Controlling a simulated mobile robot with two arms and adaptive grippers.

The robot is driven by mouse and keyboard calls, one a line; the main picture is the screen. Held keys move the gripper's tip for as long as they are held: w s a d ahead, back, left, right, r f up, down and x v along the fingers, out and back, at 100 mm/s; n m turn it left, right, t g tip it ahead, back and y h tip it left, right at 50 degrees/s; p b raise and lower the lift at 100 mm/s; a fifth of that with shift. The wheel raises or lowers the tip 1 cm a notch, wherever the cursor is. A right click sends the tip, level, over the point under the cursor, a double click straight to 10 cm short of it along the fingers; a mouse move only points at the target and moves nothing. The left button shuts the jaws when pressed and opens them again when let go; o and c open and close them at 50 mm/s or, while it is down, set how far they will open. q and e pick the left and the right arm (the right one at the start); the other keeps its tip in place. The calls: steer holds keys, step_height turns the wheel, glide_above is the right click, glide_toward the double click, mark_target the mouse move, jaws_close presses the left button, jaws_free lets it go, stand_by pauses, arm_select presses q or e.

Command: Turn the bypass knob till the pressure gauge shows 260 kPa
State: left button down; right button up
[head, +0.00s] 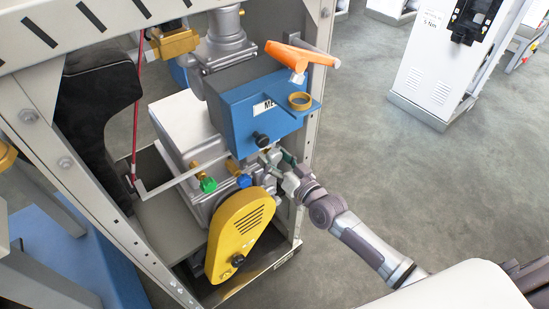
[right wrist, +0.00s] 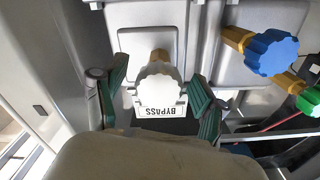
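The bypass knob (right wrist: 160,92) is a pale, lobed knob on a brass stem, with a plate reading BYPASS just below it in the right wrist view. My right gripper (right wrist: 157,84) has its green fingers on either side of the knob, with a gap showing on both sides. In the head view my right gripper (head: 276,167) reaches in below the blue box, and its fingers hide the bypass knob. No pressure gauge face can be made out in either view. My left gripper is not in view.
A blue knob (head: 244,181) and a green knob (head: 208,185) sit left of my right gripper. The blue box (head: 235,115) with a black knob (head: 261,139) is above. A yellow guard (head: 240,235) is below.

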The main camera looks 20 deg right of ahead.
steer(key=v, duration=1.2)
stand_by(0.3)
steer(key=s+f+n+g+h, duration=0.15)
steer(key=s+f+g, duration=0.25)
steer(key=f, duration=0.7)
steer(key=s+f+g+h, duration=0.2)
steer(key=s+f+g, duration=0.2)
steer(key=f, duration=0.7)
steer(key=s+f+g+h, duration=0.3)
steer(key=s+f+g, duration=0.4)
steer(key=s+f, duration=0.65)
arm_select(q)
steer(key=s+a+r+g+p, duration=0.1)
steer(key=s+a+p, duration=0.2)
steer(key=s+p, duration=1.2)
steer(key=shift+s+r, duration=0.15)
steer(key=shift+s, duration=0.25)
arm_select(e)
steer(key=s+d+r+g, duration=0.1)
steer(key=s+d+r, duration=0.1)
steer(key=s, duration=1.5)
steer(key=shift+s+r+n, duration=0.35)
steer(key=shift+s+r, duration=0.05)
